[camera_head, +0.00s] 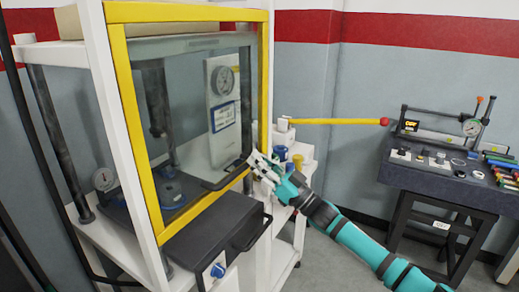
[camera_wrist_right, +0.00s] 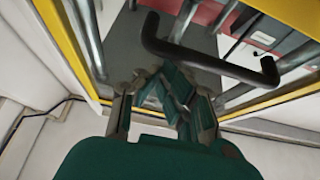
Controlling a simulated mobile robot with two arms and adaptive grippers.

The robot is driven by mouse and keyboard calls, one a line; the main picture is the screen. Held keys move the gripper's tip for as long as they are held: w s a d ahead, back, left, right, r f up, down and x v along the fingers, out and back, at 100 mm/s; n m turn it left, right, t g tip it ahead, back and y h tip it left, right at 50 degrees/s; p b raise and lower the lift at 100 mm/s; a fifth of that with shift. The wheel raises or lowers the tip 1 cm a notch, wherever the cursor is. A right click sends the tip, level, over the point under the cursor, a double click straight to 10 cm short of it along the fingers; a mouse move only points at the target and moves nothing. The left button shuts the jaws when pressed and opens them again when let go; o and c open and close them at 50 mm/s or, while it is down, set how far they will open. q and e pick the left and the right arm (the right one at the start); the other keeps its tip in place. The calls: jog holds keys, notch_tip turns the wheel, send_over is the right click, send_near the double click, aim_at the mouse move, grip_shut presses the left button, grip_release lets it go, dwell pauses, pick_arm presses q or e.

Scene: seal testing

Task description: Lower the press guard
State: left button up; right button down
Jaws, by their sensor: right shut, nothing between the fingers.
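The press guard (camera_head: 188,95) is a clear panel set in a yellow frame (camera_head: 124,85) on the front of the white press stand. A black bar handle (camera_head: 224,178) is on its lower right part. The handle also shows large in the right wrist view (camera_wrist_right: 208,62). My right gripper (camera_head: 262,166) is just right of the handle, by the frame's lower right corner. Its fingers are shut and empty, and the handle is not between them. In the right wrist view, the gripper (camera_wrist_right: 163,88) points toward the handle; whether they touch I cannot tell. My left gripper is out of view.
Behind the panel stand a gauge on a white plate (camera_head: 222,80) and dark columns. A dark box (camera_head: 212,236) with a handle juts out below the frame. A yellow lever (camera_head: 335,121) sticks out at the right. A bench (camera_head: 445,183) with instruments stands farther right.

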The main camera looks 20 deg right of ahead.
notch_tip(320, 180, down, 11)
jog(key=b, duration=0.5)
jog(key=shift+a+r, duration=0.1)
jog(key=shift+r, duration=0.1)
